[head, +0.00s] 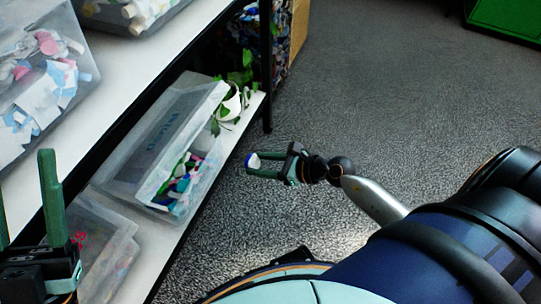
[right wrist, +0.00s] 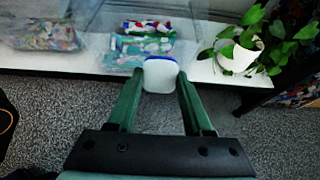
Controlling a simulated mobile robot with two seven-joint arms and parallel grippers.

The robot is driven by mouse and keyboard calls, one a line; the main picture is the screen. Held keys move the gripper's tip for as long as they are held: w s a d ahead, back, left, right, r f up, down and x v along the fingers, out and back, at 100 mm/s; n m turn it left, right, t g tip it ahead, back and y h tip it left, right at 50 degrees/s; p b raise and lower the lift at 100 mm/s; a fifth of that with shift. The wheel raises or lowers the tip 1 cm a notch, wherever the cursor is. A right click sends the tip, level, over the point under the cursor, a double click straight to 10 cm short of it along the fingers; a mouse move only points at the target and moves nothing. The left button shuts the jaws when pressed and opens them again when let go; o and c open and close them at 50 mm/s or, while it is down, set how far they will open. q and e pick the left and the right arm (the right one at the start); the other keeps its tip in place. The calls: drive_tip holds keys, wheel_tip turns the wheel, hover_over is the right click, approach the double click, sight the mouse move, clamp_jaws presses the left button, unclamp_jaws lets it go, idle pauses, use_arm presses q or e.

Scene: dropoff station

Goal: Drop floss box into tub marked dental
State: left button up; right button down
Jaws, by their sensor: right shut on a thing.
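The floss box (head: 253,161), small, white and blue, is held at the tips of my right gripper (head: 262,164). In the right wrist view the floss box (right wrist: 160,75) sits between the two green fingers. A clear tub (head: 158,188) with lettering on its grey panel, too small to read surely, stands on the lower white shelf, with colourful packets inside. My right gripper is to the right of this tub, outside it and over the floor side. The tub shows beyond the box in the right wrist view (right wrist: 110,22). My left gripper (head: 25,205) is open and empty at lower left.
A potted plant (head: 231,103) stands behind the tub on the lower shelf (head: 215,165). Another clear tub (head: 108,262) is nearer. The upper shelf (head: 118,70) holds tubs of mixed items and overhangs the left side. The carpet (head: 400,90) at right is clear.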

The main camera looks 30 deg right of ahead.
use_arm(q)
drive_tip(key=shift+f+b, duration=0.85)
drive_tip(key=shift+f, duration=0.05)
use_arm(e)
hover_over(207, 162)
drive_tip(key=shift+w+f, duration=0.45)
drive_tip(key=shift+f, duration=0.4)
use_arm(q)
drive_tip(key=shift+d, duration=0.1)
use_arm(e)
drive_tip(key=shift+c, duration=1.1)
unclamp_jaws()
use_arm(q)
drive_tip(key=shift+r, duration=0.1)
drive_tip(key=r+p, duration=0.5)
drive_tip(key=shift+s+a+r, duration=0.1)
drive_tip(key=shift+a+r, duration=0.05)
drive_tip(key=shift+a, duration=0.15)
use_arm(e)
drive_tip(key=v, duration=1.2)
drive_tip(key=shift+s+d, duration=0.15)
drive_tip(key=shift+s, duration=0.05)
use_arm(q)
drive_tip(key=shift+m, duration=0.4)
